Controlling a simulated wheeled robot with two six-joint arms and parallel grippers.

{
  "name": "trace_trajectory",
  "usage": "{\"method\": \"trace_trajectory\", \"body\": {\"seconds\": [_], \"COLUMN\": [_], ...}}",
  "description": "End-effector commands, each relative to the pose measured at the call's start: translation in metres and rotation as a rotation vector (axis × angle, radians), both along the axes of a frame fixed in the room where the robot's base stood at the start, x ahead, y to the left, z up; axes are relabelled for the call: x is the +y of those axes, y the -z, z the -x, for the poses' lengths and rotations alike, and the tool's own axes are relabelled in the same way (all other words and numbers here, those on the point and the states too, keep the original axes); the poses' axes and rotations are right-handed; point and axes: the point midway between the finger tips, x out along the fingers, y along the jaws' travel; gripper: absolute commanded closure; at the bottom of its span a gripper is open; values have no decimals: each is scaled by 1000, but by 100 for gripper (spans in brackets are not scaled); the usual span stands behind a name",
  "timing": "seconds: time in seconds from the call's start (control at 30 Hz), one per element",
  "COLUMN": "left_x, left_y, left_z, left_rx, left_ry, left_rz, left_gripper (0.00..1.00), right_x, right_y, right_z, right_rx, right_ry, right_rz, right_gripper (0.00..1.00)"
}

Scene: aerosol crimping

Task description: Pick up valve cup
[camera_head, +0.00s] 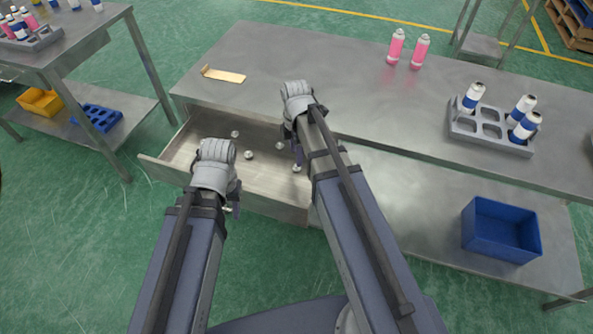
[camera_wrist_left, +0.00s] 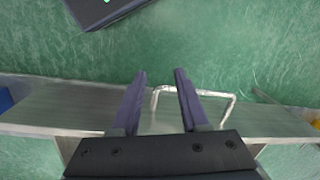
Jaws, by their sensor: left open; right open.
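Several small silver valve cups lie loose in the open drawer (camera_head: 268,180): one at the back left (camera_head: 235,134), one in the middle (camera_head: 249,155), one further right (camera_head: 280,146) and one below my right gripper (camera_head: 296,169). My right gripper (camera_head: 298,158) points down into the drawer's right part, its fingertips close to that cup; I cannot tell if they touch it. My left gripper (camera_head: 235,209) is at the drawer's front. In the left wrist view its fingers (camera_wrist_left: 160,72) are open and empty, by the drawer handle (camera_wrist_left: 225,92), with green floor beyond.
The drawer hangs out of a metal workbench (camera_head: 330,75). On the bench are a yellowish plate (camera_head: 224,75), two pink cans (camera_head: 396,46) and a grey rack (camera_head: 485,137) with blue-white cans. A blue bin (camera_head: 500,230) stands on the lower shelf. A side table (camera_head: 75,45) is at left.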

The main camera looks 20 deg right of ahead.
Motion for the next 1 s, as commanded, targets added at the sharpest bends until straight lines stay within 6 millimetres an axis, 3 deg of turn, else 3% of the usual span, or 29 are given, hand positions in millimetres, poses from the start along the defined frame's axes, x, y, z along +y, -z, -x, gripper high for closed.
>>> {"method": "trace_trajectory", "body": {"seconds": [0.27,0.63,0.97,1.0], "left_x": [0,0,0,0], "left_y": [9,52,53,53], "left_z": [0,0,0,0], "left_rx": [0,0,0,0], "left_ry": [0,0,1,1], "left_rz": [0,0,0,0], "left_gripper": [56,56,56,56], "right_x": [0,0,0,0], "right_y": [9,52,53,53], "right_z": [0,2,2,2], "right_rx": [0,0,0,0], "right_ry": [0,0,0,0], "right_rz": [0,0,0,0], "right_gripper": [42,42,42,46]}}
